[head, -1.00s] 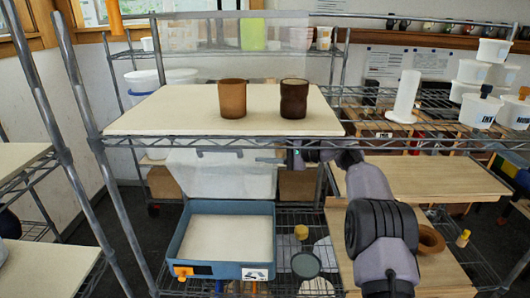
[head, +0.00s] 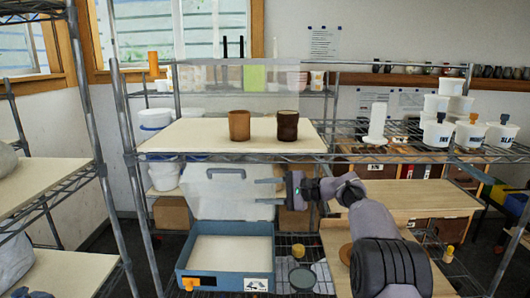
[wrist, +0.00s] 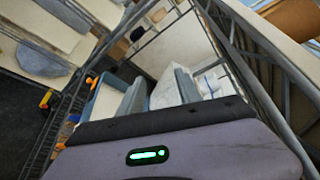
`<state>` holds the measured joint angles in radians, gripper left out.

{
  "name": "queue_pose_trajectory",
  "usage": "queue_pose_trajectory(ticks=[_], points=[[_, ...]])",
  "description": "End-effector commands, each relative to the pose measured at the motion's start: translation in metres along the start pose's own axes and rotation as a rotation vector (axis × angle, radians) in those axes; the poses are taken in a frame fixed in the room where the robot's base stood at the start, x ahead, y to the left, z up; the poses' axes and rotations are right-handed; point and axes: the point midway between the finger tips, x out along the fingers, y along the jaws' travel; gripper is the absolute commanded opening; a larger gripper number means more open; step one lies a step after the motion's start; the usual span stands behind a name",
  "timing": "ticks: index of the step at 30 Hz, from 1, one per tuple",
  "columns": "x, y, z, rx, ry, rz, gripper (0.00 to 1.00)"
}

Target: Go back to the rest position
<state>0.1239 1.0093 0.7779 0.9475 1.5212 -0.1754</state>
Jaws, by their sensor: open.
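My gripper (head: 268,191) is open and empty in the head view. My arm reaches in from the lower right. No lamp or wiring can be made out.
A tan cup (head: 239,126) and a dark brown cup (head: 288,126) stand on a pale board (head: 185,137) on the upper shelf. A blue tray (head: 228,281) sits below. Metal posts (head: 125,125) stand left. White jars (head: 437,132) stand right.

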Motion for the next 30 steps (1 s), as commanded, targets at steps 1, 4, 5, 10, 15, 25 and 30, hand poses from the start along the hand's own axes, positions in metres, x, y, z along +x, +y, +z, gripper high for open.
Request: queue_pose_trajectory(ticks=[1, 4, 5, 10, 15, 25, 30], points=[[-0.001, 0.005, 0.005, -0.01, 0.013, 0.023, 0.41], [-0.006, 0.009, 0.02, -0.032, 0.045, 0.078, 0.41], [-0.009, 0.011, 0.025, -0.039, 0.056, 0.094, 0.41], [-0.027, 0.03, 0.063, -0.096, 0.126, 0.21, 0.41], [-0.063, 0.079, 0.121, -0.191, 0.226, 0.372, 0.41], [-0.188, 0.327, 0.25, -0.538, 0.486, 0.783, 0.41], [-0.216, 0.399, 0.263, -0.642, 0.541, 0.876, 0.41]])
